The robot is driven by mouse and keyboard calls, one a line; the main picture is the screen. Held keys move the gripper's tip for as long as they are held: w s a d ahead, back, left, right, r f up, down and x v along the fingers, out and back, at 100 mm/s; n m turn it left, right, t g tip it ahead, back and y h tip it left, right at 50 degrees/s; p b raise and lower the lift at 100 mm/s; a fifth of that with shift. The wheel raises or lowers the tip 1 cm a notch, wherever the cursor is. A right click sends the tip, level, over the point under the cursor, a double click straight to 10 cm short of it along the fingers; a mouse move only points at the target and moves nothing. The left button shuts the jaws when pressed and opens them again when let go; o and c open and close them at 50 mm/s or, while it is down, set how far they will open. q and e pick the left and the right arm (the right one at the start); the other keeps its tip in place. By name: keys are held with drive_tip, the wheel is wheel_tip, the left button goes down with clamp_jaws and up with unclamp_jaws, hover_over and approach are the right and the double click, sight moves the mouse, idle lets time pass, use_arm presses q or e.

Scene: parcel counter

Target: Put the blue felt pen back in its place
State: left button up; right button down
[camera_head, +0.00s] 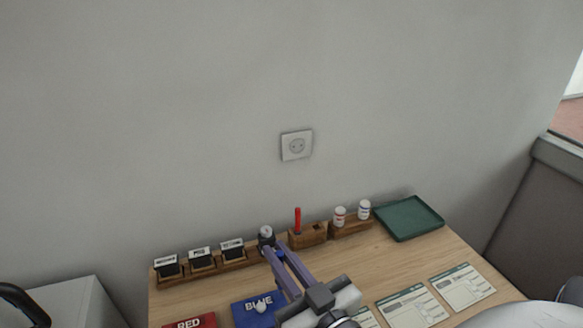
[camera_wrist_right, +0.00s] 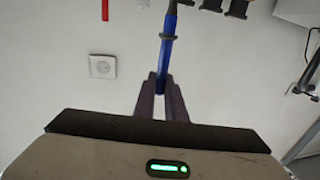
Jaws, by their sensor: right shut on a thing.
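My right gripper (camera_head: 272,250) reaches in from the front and is shut on the blue felt pen (camera_wrist_right: 168,50). In the right wrist view the pen sticks out lengthwise beyond the fingertips (camera_wrist_right: 160,84); in the head view only a small blue part (camera_head: 281,255) shows beside the fingers. A wooden pen block (camera_head: 307,239) stands just right of the fingertips at the back of the counter. A red pen (camera_head: 298,220) stands upright in it and also shows in the wrist view (camera_wrist_right: 103,10). My left gripper is out of view.
A wooden rack (camera_head: 235,263) with several black stamps stands left of the fingers. A wooden holder (camera_head: 350,230) with two white bottles and a green tray (camera_head: 408,218) stand to the right. Blue (camera_head: 240,310) and red (camera_head: 190,322) labelled pads and paper forms (camera_head: 462,287) lie in front.

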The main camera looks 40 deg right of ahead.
drive_tip(key=w+d+r+m+g+h, duration=0.1)
drive_tip(key=w+d+m+g+h, duration=0.2)
drive_tip(key=d, duration=0.4)
drive_tip(key=w+d+r+m+h, duration=0.1)
drive_tip(key=w+d+m+h, duration=0.1)
drive_tip(key=w+d+h, duration=0.4)
drive_tip(key=w+d+m+g+h, duration=0.15)
drive_tip(key=w+d, duration=0.25)
drive_tip(key=d, duration=0.4)
drive_tip(key=shift+m+g, duration=0.25)
drive_tip(key=shift+m, duration=0.2)
drive_tip(key=f+b, duration=0.2)
drive_tip(key=f, duration=0.2)
drive_tip(key=shift+s+b, duration=0.2)
drive_tip(key=shift+b, duration=0.2)
drive_tip(key=shift+p, duration=0.8)
drive_tip(key=shift+f, duration=0.2)
drive_tip(key=shift+f+b, duration=1.25)
drive_tip(key=shift+f, duration=1.5)
